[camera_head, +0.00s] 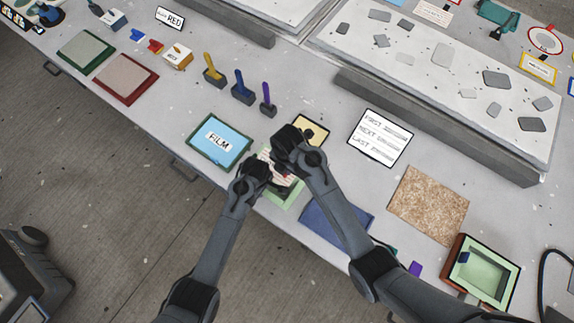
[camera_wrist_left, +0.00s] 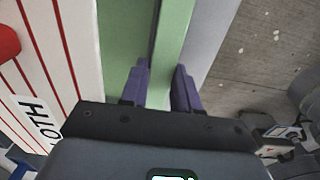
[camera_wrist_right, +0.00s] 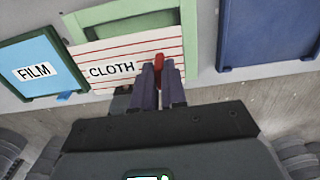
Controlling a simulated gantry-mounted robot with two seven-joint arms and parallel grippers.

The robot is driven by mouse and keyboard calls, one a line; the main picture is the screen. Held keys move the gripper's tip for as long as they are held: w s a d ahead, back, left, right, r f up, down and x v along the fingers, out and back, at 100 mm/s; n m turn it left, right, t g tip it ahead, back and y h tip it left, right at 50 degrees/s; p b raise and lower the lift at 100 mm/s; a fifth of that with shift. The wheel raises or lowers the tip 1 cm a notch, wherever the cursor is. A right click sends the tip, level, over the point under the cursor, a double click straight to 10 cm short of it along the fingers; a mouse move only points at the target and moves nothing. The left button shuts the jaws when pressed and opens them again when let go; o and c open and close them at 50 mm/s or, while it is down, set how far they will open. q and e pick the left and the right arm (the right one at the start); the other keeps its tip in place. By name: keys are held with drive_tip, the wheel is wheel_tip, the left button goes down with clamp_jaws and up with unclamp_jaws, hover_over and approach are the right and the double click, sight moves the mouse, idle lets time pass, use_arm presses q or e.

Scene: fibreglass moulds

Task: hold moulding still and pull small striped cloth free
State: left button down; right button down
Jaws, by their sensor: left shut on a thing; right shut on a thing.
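The striped cloth (camera_wrist_right: 120,62), white with red lines and a CLOTH label, lies over the green moulding (camera_wrist_right: 200,38). My right gripper (camera_wrist_right: 161,72) is shut on a red tab (camera_wrist_right: 158,60) at the cloth's edge. My left gripper (camera_wrist_left: 160,88) is shut on the rim of the green moulding (camera_wrist_left: 172,45), beside the cloth (camera_wrist_left: 45,50). In the head view the cloth (camera_head: 284,178) shows only partly between my grippers, and the moulding (camera_head: 283,198) shows below it. Both fingertips are largely hidden there.
The blue FILM tray (camera_head: 219,139) is just left of the cloth. A blue panel (camera_head: 335,220) lies to the right, partly under my right arm. A FIRST/NEXT/LAST card (camera_head: 380,137) and a cork-like board (camera_head: 428,204) lie further right. The table's front edge is close.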

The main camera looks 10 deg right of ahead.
use_arm(q)
drive_tip(key=shift+a+f, duration=0.1)
use_arm(e)
drive_tip(key=shift+r, duration=0.15)
use_arm(q)
drive_tip(key=c, duration=0.8)
unclamp_jaws()
drive_tip(key=shift+s, duration=0.1)
use_arm(e)
drive_tip(key=shift+a, duration=0.1)
use_arm(q)
drive_tip(key=shift+o, duration=0.2)
wheel_tip(320, 180, up, 12)
drive_tip(key=shift+r, duration=0.2)
